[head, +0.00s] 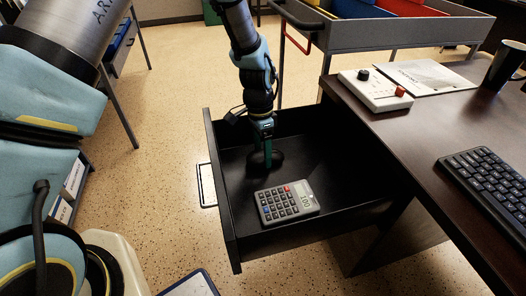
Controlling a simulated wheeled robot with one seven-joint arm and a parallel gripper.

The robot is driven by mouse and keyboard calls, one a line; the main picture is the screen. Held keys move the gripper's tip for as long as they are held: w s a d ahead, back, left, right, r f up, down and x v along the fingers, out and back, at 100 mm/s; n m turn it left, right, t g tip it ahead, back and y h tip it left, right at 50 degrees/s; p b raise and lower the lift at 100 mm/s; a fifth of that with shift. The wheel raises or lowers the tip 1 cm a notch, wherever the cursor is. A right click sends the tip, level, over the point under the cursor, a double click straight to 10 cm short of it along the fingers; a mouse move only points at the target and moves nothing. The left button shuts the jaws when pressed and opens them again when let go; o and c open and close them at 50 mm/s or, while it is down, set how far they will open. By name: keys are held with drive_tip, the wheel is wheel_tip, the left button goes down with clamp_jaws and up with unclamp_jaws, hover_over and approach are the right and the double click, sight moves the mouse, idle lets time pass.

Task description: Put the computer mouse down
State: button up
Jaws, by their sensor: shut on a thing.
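My gripper (266,160) points down into an open dark drawer (228,222), near its back left part. It is shut on the computer mouse (278,156), a small dark oval shape at the fingertips. The fingers hide part of the mouse, and it is hard to make out against the dark drawer floor. I cannot tell whether the mouse touches the floor. A grey calculator (287,202) lies in the drawer, in front of the gripper and apart from it.
The drawer stands out from a dark desk (420,131) at right. On the desk are a black keyboard (490,185), a control box (376,92), papers (430,77) and a dark cup (503,65). A grey cart (380,32) with coloured bins stands behind. The drawer's right side is clear.

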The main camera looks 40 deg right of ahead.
sight(261, 150)
drive_tip(key=o, duration=1.5)
drive_tip(key=shift+c, duration=0.2)
wheel_tip(261, 150, up, 12)
drive_tip(key=w, duration=0.1)
drive_tip(key=shift+w+d, duration=0.2)
